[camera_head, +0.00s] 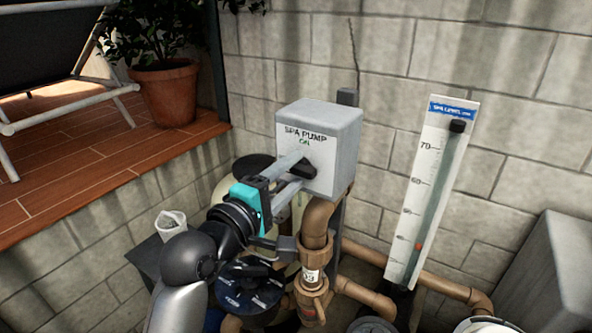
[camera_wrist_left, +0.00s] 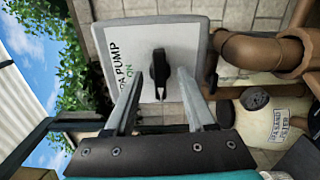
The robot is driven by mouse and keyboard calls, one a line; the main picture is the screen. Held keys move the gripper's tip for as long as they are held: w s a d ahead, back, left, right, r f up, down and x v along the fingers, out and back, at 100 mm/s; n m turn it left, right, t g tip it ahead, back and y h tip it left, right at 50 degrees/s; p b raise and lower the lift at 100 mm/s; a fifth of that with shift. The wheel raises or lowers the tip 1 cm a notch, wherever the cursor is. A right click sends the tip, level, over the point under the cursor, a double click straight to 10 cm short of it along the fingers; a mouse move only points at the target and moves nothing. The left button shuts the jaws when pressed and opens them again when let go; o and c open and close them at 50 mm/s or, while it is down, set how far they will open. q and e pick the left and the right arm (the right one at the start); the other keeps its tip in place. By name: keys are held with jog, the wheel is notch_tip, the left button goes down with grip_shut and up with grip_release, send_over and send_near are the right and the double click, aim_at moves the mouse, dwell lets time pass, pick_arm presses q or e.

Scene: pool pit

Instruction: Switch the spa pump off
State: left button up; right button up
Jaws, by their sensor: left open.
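The spa pump switch box (camera_head: 342,125) is a grey box in front of the block wall, its pale front face lettered "SPA PUMP" with a green "ON". A black rotary knob (camera_head: 303,170) sits on that face below the lettering. My left gripper (camera_head: 297,169) is open, its two grey fingers reaching toward the face on either side of the knob. In the left wrist view the knob (camera_wrist_left: 158,70) stands between the open fingertips (camera_wrist_left: 158,76), with visible gaps on both sides. I cannot tell how near the fingertips are to the face. My right gripper is not in view.
Brown pipes (camera_head: 316,222) with a valve run below the box. A level gauge (camera_head: 432,190) stands to the right, and a grey block (camera_head: 548,275) is at far right. A potted plant (camera_head: 168,92) stands on the wooden deck (camera_head: 70,170). A cream filter tank (camera_wrist_left: 262,120) shows in the wrist view.

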pick_arm(q)
jog(key=v, duration=0.7)
dwell(1.2)
